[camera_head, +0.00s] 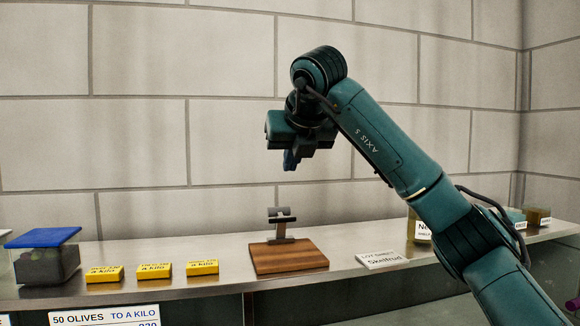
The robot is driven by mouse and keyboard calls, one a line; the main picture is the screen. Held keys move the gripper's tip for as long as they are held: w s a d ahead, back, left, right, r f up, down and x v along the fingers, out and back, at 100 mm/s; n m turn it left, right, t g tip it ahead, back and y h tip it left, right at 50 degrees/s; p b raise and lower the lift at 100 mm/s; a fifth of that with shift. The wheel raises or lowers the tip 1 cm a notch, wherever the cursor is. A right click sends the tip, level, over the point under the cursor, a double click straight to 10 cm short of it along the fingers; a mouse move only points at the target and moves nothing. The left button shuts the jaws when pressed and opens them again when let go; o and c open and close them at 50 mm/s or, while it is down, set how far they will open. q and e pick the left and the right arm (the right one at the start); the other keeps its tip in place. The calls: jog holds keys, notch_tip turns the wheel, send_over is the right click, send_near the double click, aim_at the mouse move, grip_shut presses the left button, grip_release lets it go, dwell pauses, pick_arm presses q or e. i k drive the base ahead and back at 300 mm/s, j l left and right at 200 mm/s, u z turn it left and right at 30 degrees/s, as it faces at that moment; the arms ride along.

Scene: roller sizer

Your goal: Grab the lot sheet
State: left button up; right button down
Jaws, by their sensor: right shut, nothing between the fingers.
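A small white card (383,260) with print that seems to read "LOT SHEETS" and "Skelfrud" lies on the steel counter, right of a wooden block. The wooden block (290,260) carries a dark upright clip holder (282,222); I cannot make out a sheet in it. My right gripper (291,161) points down above the clip holder, apart from it, shut and empty. Its arm comes in from the lower right and crosses in front of the counter's right part. My left gripper is not in view.
A labelled jar (418,226) stands behind my arm. A white sign (105,317) is at the front edge. A block wall (150,90) closes the back.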

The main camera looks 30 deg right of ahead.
aim_at(372, 260)
jog(key=k+j, duration=0.2)
jog(key=k, duration=0.3)
jog(key=k+j, duration=0.15)
jog(key=k, duration=0.3)
